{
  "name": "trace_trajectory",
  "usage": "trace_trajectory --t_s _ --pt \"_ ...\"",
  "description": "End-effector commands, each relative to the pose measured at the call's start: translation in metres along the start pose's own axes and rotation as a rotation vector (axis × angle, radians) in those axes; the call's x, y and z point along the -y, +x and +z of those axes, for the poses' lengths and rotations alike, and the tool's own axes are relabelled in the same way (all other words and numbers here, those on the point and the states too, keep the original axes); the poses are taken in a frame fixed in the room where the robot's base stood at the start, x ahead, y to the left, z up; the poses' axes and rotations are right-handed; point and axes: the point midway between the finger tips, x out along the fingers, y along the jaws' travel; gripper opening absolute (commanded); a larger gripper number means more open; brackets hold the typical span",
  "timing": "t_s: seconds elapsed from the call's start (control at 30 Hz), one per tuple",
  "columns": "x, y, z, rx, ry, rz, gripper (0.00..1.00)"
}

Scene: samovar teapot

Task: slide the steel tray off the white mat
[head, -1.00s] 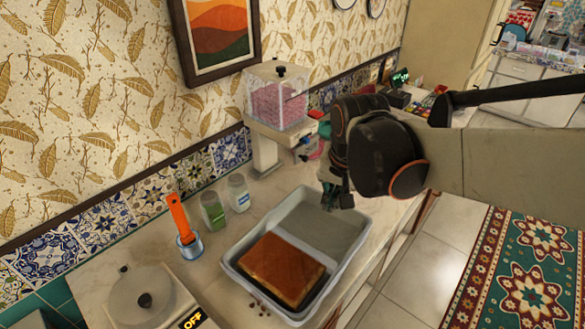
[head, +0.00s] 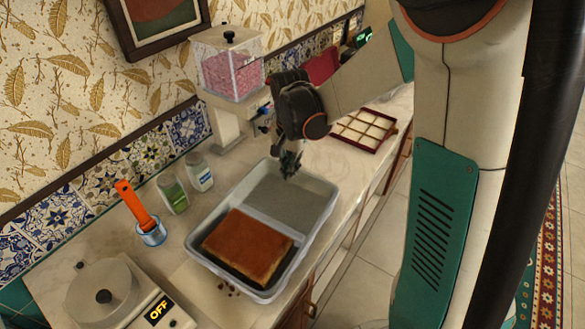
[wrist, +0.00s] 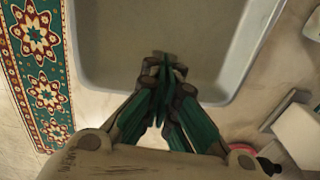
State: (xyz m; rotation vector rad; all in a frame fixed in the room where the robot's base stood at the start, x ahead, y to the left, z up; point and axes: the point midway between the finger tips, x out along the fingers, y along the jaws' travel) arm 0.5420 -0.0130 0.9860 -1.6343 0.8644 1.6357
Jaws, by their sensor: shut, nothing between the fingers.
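A pale grey, shallow rectangular tray (head: 325,212) lies on the counter in the head view. A brown, flat-topped block like a cake (head: 248,243) sits in its near half on a dark base. The tray's far half is empty. My gripper (head: 290,170) is shut and empty, pointing down at the tray's far end, just inside the far rim. In the wrist view the closed fingertips (wrist: 165,66) overlap the tray's rim and floor (wrist: 205,35); I cannot tell whether they touch. I cannot clearly make out a white mat; the tray hides the surface beneath it.
Two jars (head: 173,194) and an orange-handled tool in a small cup (head: 150,232) stand left of the tray. A scale reading OFF (head: 118,295) is at the near left. A pink-filled dispenser (head: 229,70) stands behind. A gridded box (head: 364,128) lies far right.

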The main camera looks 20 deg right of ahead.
Motion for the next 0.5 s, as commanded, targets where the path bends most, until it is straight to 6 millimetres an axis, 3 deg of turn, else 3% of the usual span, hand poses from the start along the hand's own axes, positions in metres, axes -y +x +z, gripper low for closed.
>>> trace_trajectory --t_s 0.4,0.5 --pt "0.0 0.085 0.0 -0.001 -0.002 -0.001 0.0" --pt "0.0 0.085 -0.015 -0.001 0.002 -0.001 0.0"
